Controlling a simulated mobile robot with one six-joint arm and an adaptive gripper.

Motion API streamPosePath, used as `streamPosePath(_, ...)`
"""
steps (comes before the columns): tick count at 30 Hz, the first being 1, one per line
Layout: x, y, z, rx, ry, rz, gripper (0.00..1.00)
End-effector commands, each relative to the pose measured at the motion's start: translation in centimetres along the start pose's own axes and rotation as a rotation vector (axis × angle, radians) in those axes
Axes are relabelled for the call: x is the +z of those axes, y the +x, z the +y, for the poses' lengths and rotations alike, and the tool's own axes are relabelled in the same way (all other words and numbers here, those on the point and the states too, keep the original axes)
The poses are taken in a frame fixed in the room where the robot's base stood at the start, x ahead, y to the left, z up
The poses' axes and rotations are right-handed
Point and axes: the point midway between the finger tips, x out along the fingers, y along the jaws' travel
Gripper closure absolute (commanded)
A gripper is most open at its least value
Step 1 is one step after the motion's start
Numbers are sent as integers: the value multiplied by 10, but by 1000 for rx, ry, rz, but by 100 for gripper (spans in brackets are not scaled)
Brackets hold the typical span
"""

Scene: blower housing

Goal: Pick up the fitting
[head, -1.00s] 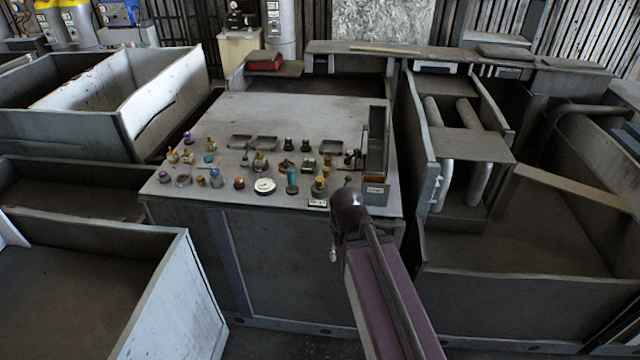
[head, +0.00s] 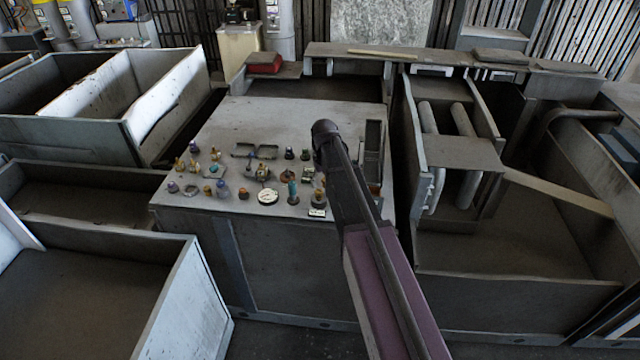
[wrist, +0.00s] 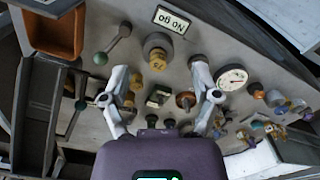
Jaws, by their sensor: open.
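The work top (head: 290,115) carries many small parts, and I cannot tell for sure which one is the fitting. In the wrist view, a brass-coloured fitting-like part (wrist: 157,59) with a round grey base lies just beyond my gripper (wrist: 159,74), roughly in line with the gap between the fingers. My gripper is open with nothing held between its fingers. A rusty-brown round part (wrist: 185,101) and a small dark green block (wrist: 157,97) show between the fingers, below their tips. In the head view, my arm hides the gripper and the parts behind it.
A white dial gauge (wrist: 232,78) and a number display (wrist: 170,19) lie close by. An orange-brown bin (wrist: 52,32) is at the upper left of the wrist view. An upright grey holder (head: 374,148) stands at the right edge of the top. The far part of the top is clear.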

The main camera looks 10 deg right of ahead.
Motion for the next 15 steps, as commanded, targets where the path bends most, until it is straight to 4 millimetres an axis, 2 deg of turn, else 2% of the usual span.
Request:
streamPosePath(1,-22,-16,4,0,-9,0,21)
streamPosePath(6,-52,-30,10,0,-35,0,21)
streamPosePath(9,-60,-33,12,0,-41,0,21)
streamPosePath(15,-62,-33,13,0,-44,0,21)
